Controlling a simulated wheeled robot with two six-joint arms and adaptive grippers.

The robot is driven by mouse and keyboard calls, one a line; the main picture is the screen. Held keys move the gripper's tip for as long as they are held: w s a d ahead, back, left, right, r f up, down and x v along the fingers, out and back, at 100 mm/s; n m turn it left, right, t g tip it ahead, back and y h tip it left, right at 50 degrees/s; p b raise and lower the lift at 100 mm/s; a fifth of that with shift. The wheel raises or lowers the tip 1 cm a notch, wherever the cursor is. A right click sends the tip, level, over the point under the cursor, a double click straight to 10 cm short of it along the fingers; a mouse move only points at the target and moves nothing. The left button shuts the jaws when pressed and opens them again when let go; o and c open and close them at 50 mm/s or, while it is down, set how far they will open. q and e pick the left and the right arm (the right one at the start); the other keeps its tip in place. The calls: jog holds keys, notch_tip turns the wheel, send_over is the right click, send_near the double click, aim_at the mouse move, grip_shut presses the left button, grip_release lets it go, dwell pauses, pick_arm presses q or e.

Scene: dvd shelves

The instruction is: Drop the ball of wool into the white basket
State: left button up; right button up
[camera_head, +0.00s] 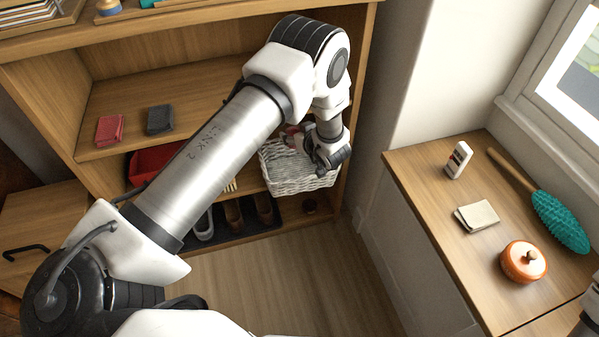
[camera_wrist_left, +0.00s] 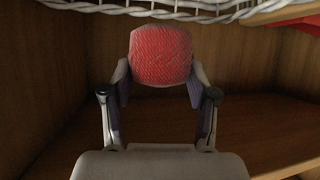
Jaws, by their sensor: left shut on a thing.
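The red ball of wool (camera_wrist_left: 160,55) is held between the two fingers of my left gripper (camera_wrist_left: 160,75), which is shut on it. The white wicker basket (camera_head: 290,178) stands on a shelf of the wooden bookcase; its woven edge also shows along the top of the left wrist view (camera_wrist_left: 190,13). In the head view my left gripper (camera_head: 328,158) is at the basket's right side, its fingers partly hidden. A small red patch shows near the basket's back rim; I cannot tell whether it is the wool. Only a sliver of my right arm shows at the lower right edge.
A red container (camera_head: 150,163) stands left of the basket, behind my arm. Shoes (camera_head: 234,215) stand on a dark mat below. Red (camera_head: 110,130) and dark (camera_head: 159,120) folded items lie on the shelf above.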

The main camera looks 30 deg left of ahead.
pick_arm(q)
notch_tip(320, 180, down, 4)
jog(key=b, duration=0.2)
jog(key=shift+f+b, duration=0.15)
jog(key=shift+b, duration=0.25)
pick_arm(e)
notch_tip(320, 180, down, 4)
jog(key=shift+r, duration=0.1)
pick_arm(q)
jog(key=o, duration=1.2)
jog(key=v, duration=1.2)
jog(key=shift+d, duration=0.1)
